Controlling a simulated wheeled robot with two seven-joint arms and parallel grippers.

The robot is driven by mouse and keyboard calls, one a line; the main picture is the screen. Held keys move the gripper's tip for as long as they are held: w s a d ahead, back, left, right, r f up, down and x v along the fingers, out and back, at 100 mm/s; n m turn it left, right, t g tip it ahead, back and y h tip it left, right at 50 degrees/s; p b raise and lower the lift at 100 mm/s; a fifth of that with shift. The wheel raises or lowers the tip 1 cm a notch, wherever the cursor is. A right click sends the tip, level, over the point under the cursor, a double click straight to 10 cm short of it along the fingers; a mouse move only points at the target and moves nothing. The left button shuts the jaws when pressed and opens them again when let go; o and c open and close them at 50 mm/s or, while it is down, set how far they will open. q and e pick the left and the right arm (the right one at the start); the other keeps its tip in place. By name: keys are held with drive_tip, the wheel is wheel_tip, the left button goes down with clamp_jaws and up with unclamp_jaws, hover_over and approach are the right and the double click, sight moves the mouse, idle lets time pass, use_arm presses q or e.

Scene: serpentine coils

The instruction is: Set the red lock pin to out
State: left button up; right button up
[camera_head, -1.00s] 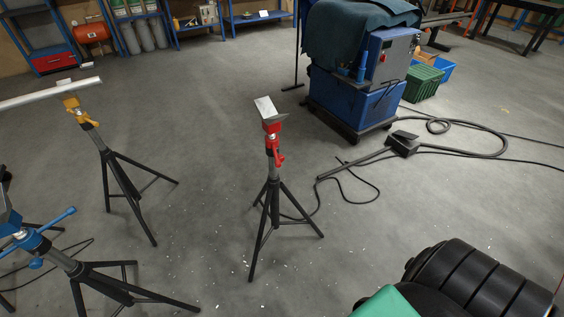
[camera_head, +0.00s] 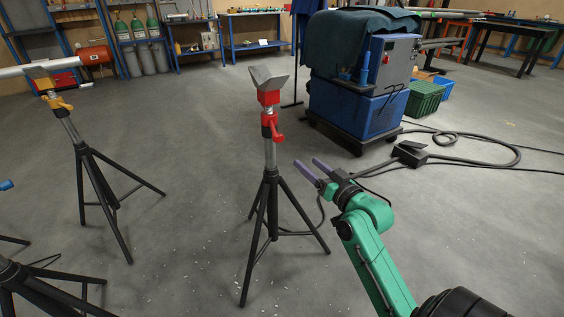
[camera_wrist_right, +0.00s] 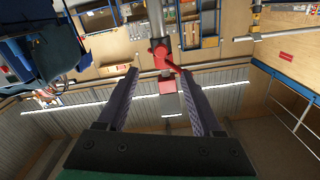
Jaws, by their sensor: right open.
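The red lock pin (camera_head: 276,133) is a small red handle sticking out to the right of the red collar (camera_head: 267,119) on the middle tripod stand. A red block (camera_head: 268,97) and a grey V-shaped head (camera_head: 267,79) sit above it. My right gripper (camera_head: 308,164) is open and empty, low and to the right of the stand's pole, apart from it. In the right wrist view, the red lock pin (camera_wrist_right: 173,67) shows between and beyond the two fingers (camera_wrist_right: 160,72), with the stand upside down. Whether the pin is in or out cannot be told. My left gripper is not in view.
A yellow-headed tripod stand (camera_head: 57,103) carries a white pipe (camera_head: 12,72) at the left. A blue machine (camera_head: 358,100) stands behind to the right, with cables (camera_head: 470,158) on the floor. The middle stand's splayed legs (camera_head: 254,250) reach near my right arm.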

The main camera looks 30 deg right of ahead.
sight(281, 140)
drive_tip(key=w, duration=1.3)
drive_tip(key=shift+w+r, duration=0.2)
drive_tip(key=shift+w, duration=0.6)
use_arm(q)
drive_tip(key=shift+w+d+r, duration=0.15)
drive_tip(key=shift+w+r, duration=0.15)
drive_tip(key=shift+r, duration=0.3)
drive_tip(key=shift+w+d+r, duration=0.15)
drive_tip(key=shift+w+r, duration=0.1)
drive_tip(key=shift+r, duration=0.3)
use_arm(e)
drive_tip(key=shift+c, duration=0.3)
clamp_jaws()
